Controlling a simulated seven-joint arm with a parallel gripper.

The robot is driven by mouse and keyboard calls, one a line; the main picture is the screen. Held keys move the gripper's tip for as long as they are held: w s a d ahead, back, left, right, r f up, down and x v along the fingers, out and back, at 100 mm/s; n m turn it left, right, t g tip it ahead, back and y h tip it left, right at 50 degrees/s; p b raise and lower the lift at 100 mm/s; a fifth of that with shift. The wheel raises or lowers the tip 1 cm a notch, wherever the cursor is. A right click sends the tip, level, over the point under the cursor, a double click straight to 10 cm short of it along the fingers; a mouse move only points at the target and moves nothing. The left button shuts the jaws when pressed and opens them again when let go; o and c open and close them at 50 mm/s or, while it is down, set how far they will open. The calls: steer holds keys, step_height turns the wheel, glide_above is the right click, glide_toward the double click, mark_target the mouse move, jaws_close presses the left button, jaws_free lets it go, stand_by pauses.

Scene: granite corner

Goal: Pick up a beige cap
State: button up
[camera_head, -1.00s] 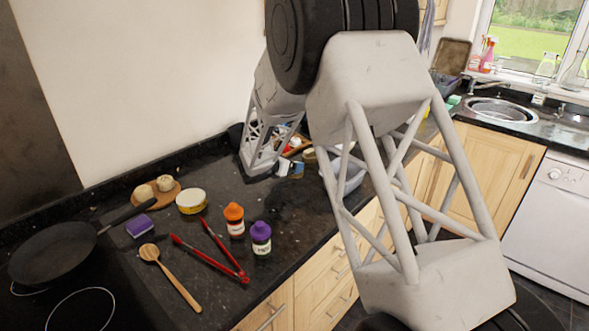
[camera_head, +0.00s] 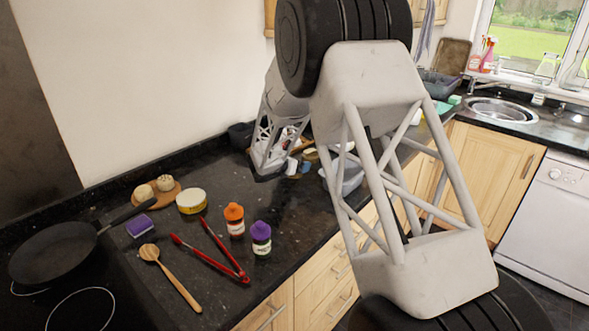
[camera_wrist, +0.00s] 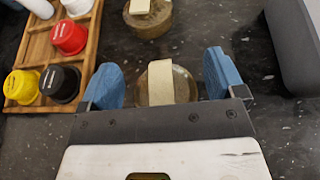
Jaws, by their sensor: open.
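My gripper (camera_wrist: 163,78) is open, with its two blue fingers spread apart in the wrist view. Between the fingers is a round, brownish, see-through-looking thing (camera_wrist: 183,83) with a pale beige strip or block (camera_wrist: 160,80) across it. Its near part is hidden by the gripper body, and I cannot tell whether either finger touches it. A similar round thing (camera_wrist: 150,25) with a beige block (camera_wrist: 140,6) on top sits beyond it. I cannot tell for sure which of these beige parts is the cap. In the head view my gripper (camera_head: 298,168) is small and low over the far counter.
A wooden tray (camera_wrist: 88,62) with red (camera_wrist: 68,37), yellow (camera_wrist: 22,85) and black (camera_wrist: 60,84) cups lies left of my gripper. A dark grey object (camera_wrist: 295,45) stands right. Red tongs (camera_head: 212,258), bottles (camera_head: 261,238) and a pan (camera_head: 50,250) occupy the near counter.

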steer(key=c, duration=1.1)
steer(key=shift+f, duration=0.1)
steer(key=shift+c, duration=0.4)
steer(key=shift+f, duration=0.1)
steer(key=shift+s, duration=0.1)
steer(key=shift+r, duration=0.3)
steer(key=shift+c, duration=0.4)
steer(key=shift+r, duration=0.35)
jaws_close()
steer(key=r, duration=0.2)
steer(key=shift+s+r, duration=0.25)
steer(key=shift+r, duration=0.05)
steer(key=s, duration=0.5)
steer(key=s+d+r, duration=0.1)
steer(key=s, duration=0.4)
steer(key=s+d, duration=0.1)
steer(key=s, duration=0.4)
steer(key=shift+s+r, duration=0.1)
steer(key=shift+r, duration=0.2)
